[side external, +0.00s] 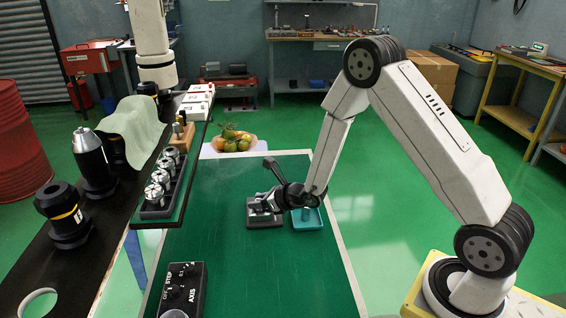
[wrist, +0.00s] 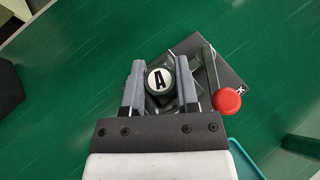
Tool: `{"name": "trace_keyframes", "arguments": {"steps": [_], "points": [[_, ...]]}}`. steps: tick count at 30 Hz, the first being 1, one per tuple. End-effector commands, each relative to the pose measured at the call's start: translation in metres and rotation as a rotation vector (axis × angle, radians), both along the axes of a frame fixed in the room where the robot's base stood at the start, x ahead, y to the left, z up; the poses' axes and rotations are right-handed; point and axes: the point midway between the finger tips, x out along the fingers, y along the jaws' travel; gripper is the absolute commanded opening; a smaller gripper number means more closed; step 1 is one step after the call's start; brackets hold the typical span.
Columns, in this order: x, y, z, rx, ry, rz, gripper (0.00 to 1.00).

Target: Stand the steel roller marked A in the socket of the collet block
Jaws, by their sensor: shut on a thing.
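The steel roller marked A (wrist: 160,80) shows its white end cap with a black A in the wrist view. My gripper (wrist: 160,68) is shut on it, one grey finger on each side. The dark collet block (wrist: 228,88) lies behind the roller, turned at an angle, with a lever that ends in a red knob (wrist: 227,101). In the side view the block (side external: 264,222) sits on the green table, and my gripper (side external: 272,201) is low over it. The socket and the roller's lower end are hidden, so I cannot tell whether the roller is inside the socket.
A teal tray (side external: 308,226) stands just right of the block, partly behind my wrist. A fruit bowl (side external: 233,146) is at the table's far edge. A control box (side external: 182,290) lies near the front. A dark shelf with tool holders (side external: 65,215) runs along the left.

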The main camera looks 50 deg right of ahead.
Motion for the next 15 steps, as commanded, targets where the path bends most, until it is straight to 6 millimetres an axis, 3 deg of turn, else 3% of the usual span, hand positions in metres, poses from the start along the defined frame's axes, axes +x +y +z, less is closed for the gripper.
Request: {"name": "trace_keyframes", "arguments": {"steps": [5,6,9,15], "points": [[0.0006,0.0000,-0.0034,0.000,-0.002,0.000,0.00],[0.0002,0.0000,-0.0040,0.000,-0.001,0.000,0.45],[0.0000,0.0000,-0.0039,0.000,0.000,0.000,0.74],[0.0000,0.0000,-0.0040,0.000,0.000,0.000,0.74]]}}
